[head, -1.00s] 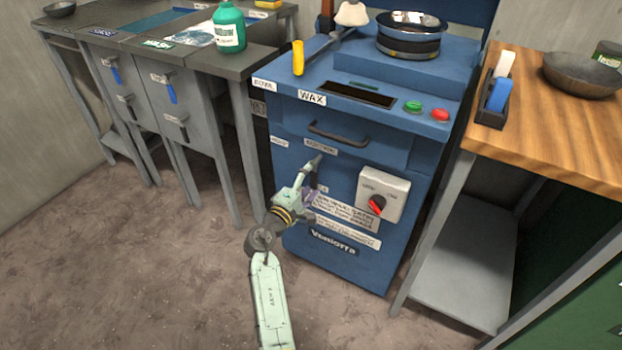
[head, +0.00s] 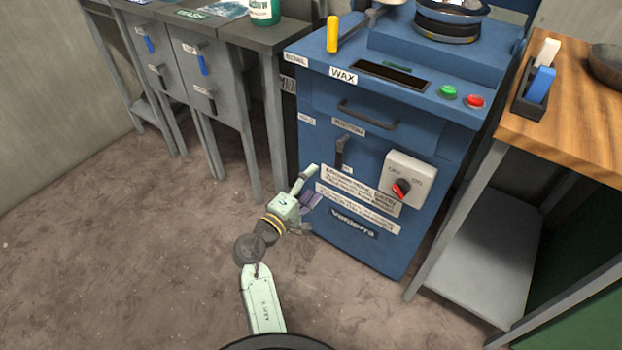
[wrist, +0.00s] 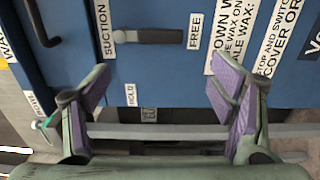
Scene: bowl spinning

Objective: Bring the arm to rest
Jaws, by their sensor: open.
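My gripper (head: 308,186) is in front of the blue machine's front face, low and to the left of its switch box. In the wrist view my gripper (wrist: 165,95) is open, with its purple pads wide apart and nothing between them. The blue machine (head: 370,110) stands upright ahead. Its dark suction lever (head: 340,152) shows apart from my gripper; in the wrist view the lever (wrist: 150,36) lies beyond the fingertips, pointing toward the FREE label.
A grey switch box (head: 408,178) with a red knob is on the machine's front. A wooden table (head: 570,110) stands at right, grey workbenches (head: 195,70) at left. Floor (head: 130,250) is clear at left. A bowl sits on the machine's top.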

